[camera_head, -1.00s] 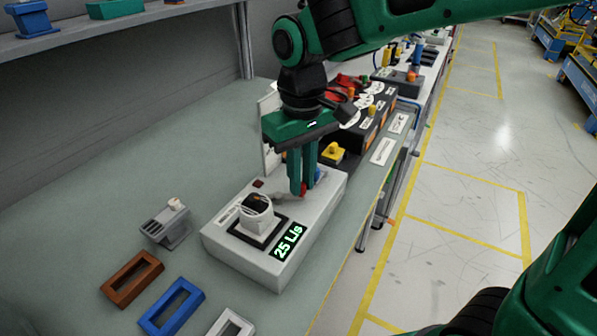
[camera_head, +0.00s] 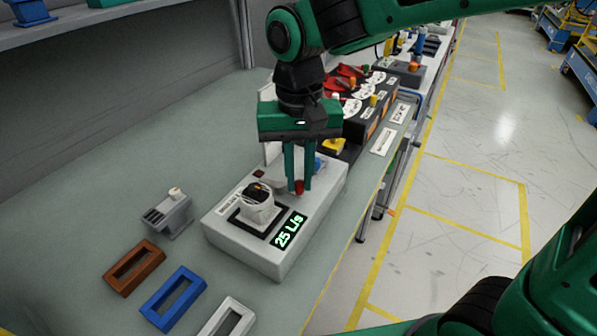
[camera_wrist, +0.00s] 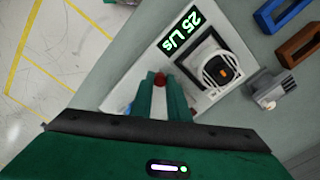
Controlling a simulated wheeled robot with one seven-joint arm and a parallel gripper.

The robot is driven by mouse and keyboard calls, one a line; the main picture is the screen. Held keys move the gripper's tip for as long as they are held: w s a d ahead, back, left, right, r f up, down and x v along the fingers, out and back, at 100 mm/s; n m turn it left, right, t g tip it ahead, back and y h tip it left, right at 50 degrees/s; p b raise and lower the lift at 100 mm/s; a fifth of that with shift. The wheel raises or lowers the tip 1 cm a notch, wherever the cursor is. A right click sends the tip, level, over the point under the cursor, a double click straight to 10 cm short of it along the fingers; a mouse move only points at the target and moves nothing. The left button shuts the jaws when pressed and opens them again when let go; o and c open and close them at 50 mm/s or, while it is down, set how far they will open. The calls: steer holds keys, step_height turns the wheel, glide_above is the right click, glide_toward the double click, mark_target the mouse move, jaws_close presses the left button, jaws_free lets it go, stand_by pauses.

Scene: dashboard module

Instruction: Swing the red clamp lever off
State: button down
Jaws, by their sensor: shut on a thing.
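The red clamp lever end (camera_head: 299,187) shows between the fingertips of my gripper (camera_head: 299,185), which is shut on it. The red tip (camera_wrist: 160,79) also shows between the green fingers in the wrist view. A grey lever part (camera_head: 273,186) lies just left of the fingers. The lever is above the light grey dashboard module (camera_head: 240,252), toward its far side. On the module stands a white round holder with a dark top (camera_head: 257,204) on a black square, beside a green display (camera_head: 289,231) reading 25 L/s. My fingers hide part of the lever.
A small grey fixture (camera_head: 168,213) stands left of the module. Brown (camera_head: 134,268), blue (camera_head: 173,298) and white (camera_head: 228,319) frames lie on the bench in front. A row of dark panels with red and yellow parts (camera_head: 350,90) stands behind my gripper.

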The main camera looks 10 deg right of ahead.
steer(key=shift+a, duration=0.15)
steer(key=c, duration=1.7)
jaws_free()
steer(key=shift+r, duration=0.1)
step_height(320, 180, up, 11)
steer(key=shift+w+f, duration=0.15)
steer(key=shift+f, duration=0.05)
